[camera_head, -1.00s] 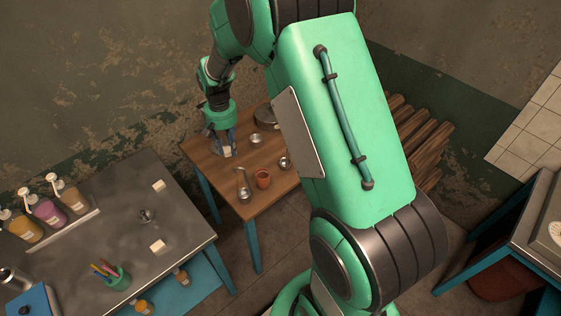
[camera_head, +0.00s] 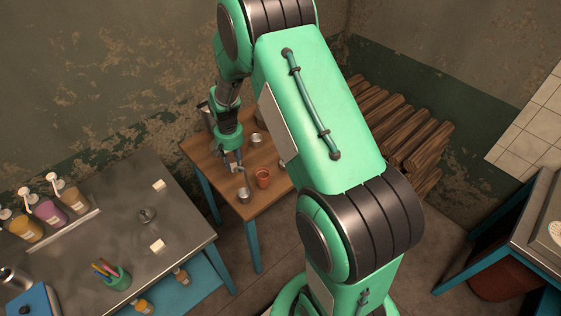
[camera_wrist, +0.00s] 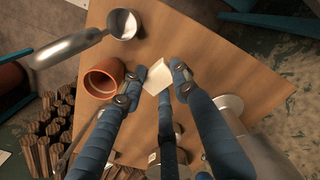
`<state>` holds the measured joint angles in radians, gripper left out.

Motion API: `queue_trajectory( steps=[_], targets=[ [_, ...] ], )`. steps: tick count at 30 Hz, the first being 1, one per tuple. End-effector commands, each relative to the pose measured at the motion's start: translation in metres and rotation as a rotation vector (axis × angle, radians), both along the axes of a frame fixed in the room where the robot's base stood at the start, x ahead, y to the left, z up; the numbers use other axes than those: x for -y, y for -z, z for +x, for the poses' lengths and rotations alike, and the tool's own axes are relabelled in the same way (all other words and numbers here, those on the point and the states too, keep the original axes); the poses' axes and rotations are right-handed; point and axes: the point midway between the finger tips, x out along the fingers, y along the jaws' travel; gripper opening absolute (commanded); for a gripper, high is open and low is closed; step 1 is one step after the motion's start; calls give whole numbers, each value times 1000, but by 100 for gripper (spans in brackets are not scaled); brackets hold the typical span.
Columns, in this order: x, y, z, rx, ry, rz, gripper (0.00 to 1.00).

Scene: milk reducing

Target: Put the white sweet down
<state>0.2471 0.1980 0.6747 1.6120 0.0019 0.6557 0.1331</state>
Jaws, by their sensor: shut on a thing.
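The white sweet (camera_wrist: 158,76) is a small pale block, seen in the wrist view between my two fingertips. My gripper (camera_wrist: 156,80) is shut on it, above the wooden table (camera_wrist: 205,60). In the head view my gripper (camera_head: 234,165) points down over the table's left part, behind the small metal saucepan (camera_head: 244,194); the sweet is too small to make out there. In the wrist view the saucepan (camera_wrist: 123,24) lies above and left of the sweet, apart from it. The orange-brown cup (camera_wrist: 101,80) stands just left of my left fingertip.
A small metal cup (camera_head: 257,140) stands farther back on the table. A metal counter (camera_head: 120,215) at left holds two white blocks (camera_head: 159,185), pump bottles (camera_head: 47,210) and a green pen cup (camera_head: 118,278). Stacked logs (camera_head: 400,130) lie behind my arm.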

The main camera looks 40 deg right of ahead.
Motion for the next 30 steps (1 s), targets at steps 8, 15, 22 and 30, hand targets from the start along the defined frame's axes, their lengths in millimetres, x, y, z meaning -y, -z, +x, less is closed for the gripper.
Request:
queue_trajectory(
  steps=[8,15,22,30],
  targets=[
    [0,15,-1,-3,0,1,8],
    [0,49,-1,-3,0,1,7],
    [0,63,0,-1,0,0,7],
    [0,63,0,-1,0,0,7]
  ],
)
